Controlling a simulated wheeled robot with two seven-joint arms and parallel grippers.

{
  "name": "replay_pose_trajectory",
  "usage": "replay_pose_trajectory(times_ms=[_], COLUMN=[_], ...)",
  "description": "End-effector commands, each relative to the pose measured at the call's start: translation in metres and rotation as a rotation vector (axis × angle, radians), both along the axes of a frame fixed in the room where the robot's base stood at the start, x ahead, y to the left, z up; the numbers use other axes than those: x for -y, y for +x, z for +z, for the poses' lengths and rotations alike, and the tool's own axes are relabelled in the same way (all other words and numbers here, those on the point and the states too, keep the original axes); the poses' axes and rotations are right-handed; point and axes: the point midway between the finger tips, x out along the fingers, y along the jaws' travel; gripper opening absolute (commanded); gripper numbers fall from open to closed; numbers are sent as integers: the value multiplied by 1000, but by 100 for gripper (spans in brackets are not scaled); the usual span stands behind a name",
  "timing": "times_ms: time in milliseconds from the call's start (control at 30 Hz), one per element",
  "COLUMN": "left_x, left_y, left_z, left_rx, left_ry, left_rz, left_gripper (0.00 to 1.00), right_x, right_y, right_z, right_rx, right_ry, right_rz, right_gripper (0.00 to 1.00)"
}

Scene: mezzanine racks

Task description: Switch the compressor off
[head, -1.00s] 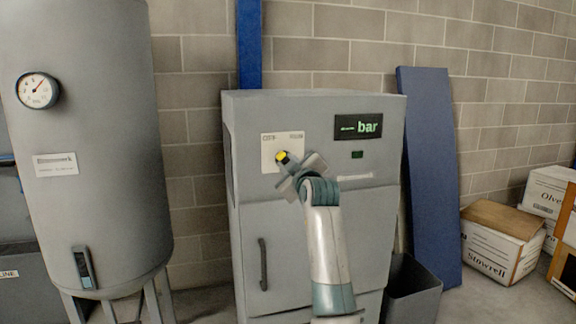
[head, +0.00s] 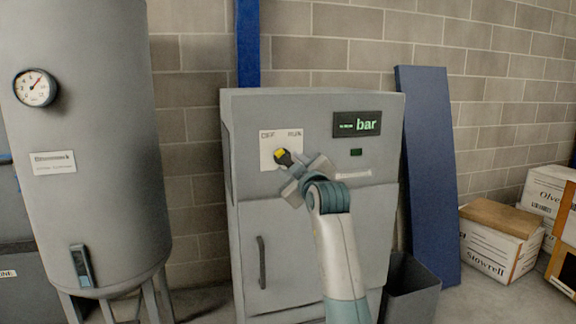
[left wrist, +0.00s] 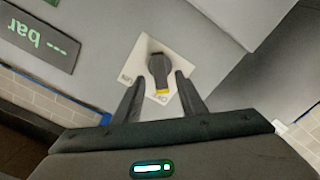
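The compressor is a grey cabinet (head: 310,228). On its white plate (head: 267,155), marked OFF and RUN, sits a black knob with a yellow tip (head: 281,156). The tip points up and left, toward OFF. The left wrist view shows the knob (left wrist: 159,68) with its yellow end toward the OFF label. My left gripper (head: 292,172) is in front of the plate, just below and right of the knob. In the left wrist view its two fingers (left wrist: 158,92) are spread, one on each side of the knob's yellow end, with gaps visible. My right gripper is out of view.
A grey tank (head: 95,215) with a gauge (head: 36,88) stands left. A bin (head: 411,290), blue panel (head: 428,170) and cartons (head: 492,250) stand right.

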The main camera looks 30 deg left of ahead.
Motion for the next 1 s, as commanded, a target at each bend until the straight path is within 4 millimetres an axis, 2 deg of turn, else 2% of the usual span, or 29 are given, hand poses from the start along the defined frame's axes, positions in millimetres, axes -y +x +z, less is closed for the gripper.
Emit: replay_pose_trajectory(times_ms=[100, 300, 833, 1000], left_x=[12, 20, 20, 24], left_y=[-10, -17, -17, -10], left_z=[-1, -1, -1, -12], left_rx=[1, 0, -1, -29], left_ry=[-1, 0, 0, 22], left_rz=[0, 1, 1, -19], left_gripper=[38, 38, 38, 38], right_x=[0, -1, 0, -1], right_y=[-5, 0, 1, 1], right_z=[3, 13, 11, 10], right_rx=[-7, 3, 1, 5], right_ry=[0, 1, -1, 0], right_rz=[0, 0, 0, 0], right_gripper=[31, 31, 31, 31])
